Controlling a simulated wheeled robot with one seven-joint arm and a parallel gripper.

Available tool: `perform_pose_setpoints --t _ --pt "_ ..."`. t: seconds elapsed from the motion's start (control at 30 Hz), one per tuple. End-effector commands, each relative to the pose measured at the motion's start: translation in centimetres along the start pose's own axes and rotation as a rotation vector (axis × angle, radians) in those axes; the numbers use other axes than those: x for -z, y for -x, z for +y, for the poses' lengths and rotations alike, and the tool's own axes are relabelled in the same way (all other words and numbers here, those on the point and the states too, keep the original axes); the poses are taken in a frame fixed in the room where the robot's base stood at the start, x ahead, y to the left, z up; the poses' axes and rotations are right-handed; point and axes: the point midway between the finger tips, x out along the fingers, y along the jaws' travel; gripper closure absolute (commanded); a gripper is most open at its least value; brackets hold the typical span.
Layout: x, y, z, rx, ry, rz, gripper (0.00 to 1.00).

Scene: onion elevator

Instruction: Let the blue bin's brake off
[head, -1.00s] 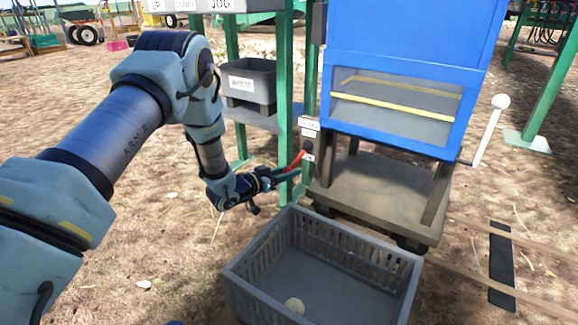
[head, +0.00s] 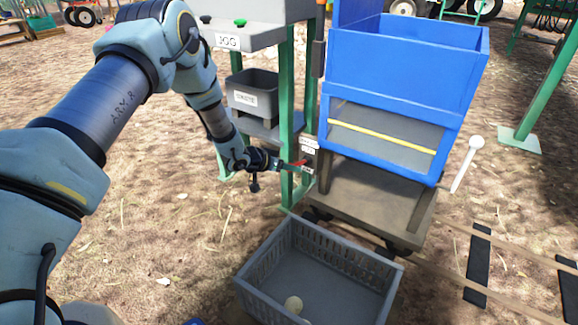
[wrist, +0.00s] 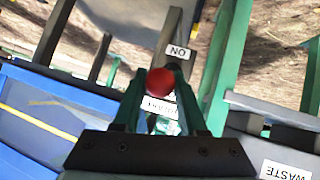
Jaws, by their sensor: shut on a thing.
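The blue bin (head: 400,65) sits on a brown wheeled cart (head: 372,195) right of a green post. A red lever (head: 298,163) sticks out at that post, beside white labels, left of the cart. My gripper (head: 284,165) is at the lever's outer end. In the wrist view the lever's round red knob (wrist: 161,83) is between my two green fingers, which are shut on it. The knob hides most of the lever there. The blue bin also shows at the left of the wrist view (wrist: 60,113).
A grey slatted crate (head: 262,290) with a pale round thing in it stands in front of the cart. A grey waste bin (head: 252,92) is on a shelf behind my gripper. A white-knobbed handle (head: 467,165) is right of the blue bin. Rails with dark strips run at lower right.

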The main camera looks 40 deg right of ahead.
Motion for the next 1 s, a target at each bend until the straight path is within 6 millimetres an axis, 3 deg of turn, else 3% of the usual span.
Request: perform_pose_setpoints --t 0.13,0.67,0.7,0.93,1.0 --pt "1.22 0.1 0.22 -0.003 -0.003 0.013 1.0" --pt "1.53 -0.03 0.27 -0.003 -0.004 0.017 1.0" --pt "1.53 -0.03 0.28 -0.004 -0.004 0.017 0.55" --pt "1.27 0.02 0.21 -0.002 -0.002 0.012 0.29" --pt "1.22 0.03 0.2 -0.002 -0.002 0.011 0.29"
